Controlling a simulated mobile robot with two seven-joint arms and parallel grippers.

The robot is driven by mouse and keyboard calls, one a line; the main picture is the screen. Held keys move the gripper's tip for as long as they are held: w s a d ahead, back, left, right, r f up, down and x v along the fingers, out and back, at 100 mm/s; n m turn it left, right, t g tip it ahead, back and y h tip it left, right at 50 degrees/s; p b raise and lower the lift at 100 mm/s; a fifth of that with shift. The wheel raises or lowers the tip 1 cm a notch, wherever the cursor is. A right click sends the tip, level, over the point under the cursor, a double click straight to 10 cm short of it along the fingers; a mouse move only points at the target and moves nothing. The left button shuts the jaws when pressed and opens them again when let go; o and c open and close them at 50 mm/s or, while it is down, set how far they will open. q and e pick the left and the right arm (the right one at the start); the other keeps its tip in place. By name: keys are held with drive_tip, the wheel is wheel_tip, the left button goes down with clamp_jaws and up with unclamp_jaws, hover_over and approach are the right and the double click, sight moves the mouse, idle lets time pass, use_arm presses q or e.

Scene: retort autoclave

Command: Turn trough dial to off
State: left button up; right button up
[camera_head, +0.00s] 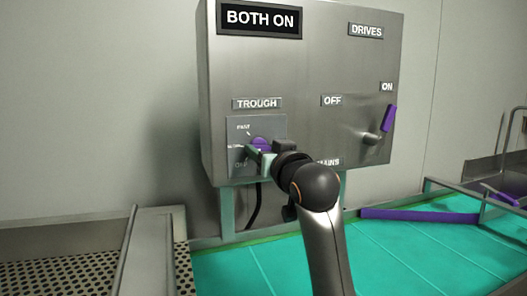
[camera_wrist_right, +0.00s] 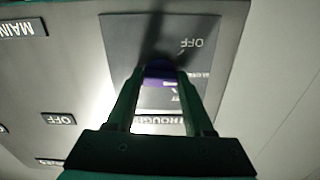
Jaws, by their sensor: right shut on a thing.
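The trough dial (camera_head: 262,143) is a purple knob on a grey square plate (camera_head: 276,126) under the TROUGH label, at the lower left of the control box (camera_head: 305,60). My right gripper (camera_head: 262,158) is at the dial in the head view and covers its lower part. In the right wrist view, the fingers of my right gripper (camera_wrist_right: 160,85) are shut on the purple dial (camera_wrist_right: 158,72), one on each side. OFF is printed on the plate above the dial in this upside-down view. The dial's exact pointing is hard to tell. My left gripper is not in view.
A sign (camera_head: 259,19) on the box reads BOTH ON. A purple-handled lever (camera_head: 388,118) stands near the ON label at the box's right. A green conveyor belt (camera_head: 420,255) lies below, with a perforated metal surface (camera_head: 90,275) at left.

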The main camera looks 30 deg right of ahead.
clamp_jaws()
drive_tip(key=shift+n, duration=0.3)
drive_tip(key=n, duration=0.9)
drive_tip(key=shift+n, duration=0.4)
drive_tip(key=o, duration=1.2)
unclamp_jaws()
drive_tip(key=shift+s, duration=0.15)
